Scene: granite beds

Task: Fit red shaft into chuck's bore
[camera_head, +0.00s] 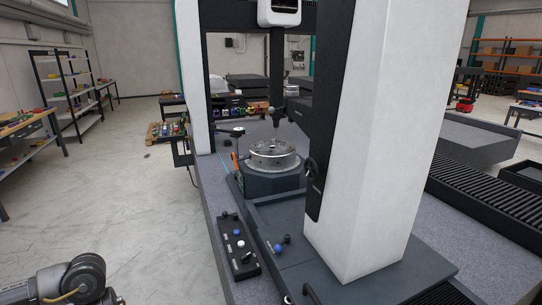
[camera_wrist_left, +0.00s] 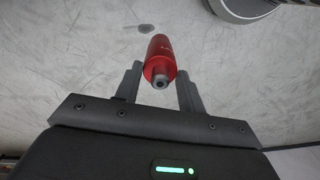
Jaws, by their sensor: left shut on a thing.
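The red shaft (camera_wrist_left: 160,58) shows in the left wrist view as a red cylinder with a grey stepped end. My left gripper (camera_wrist_left: 160,84) is shut on it, one finger on each side, with bare floor behind. In the head view the left gripper is out of sight; only a part of my arm shows at the lower left. The chuck (camera_head: 272,152) is a round metal disc on a dark block on the granite bed. A thin vertical probe hangs above it. Its bore cannot be made out clearly. My right gripper is in neither view.
A white column (camera_head: 385,130) of the measuring machine stands right of the chuck. A control panel (camera_head: 239,246) with knobs lies on the near granite edge (camera_head: 205,195). Open floor (camera_head: 110,200) lies to the left, with shelves (camera_head: 70,85) farther back.

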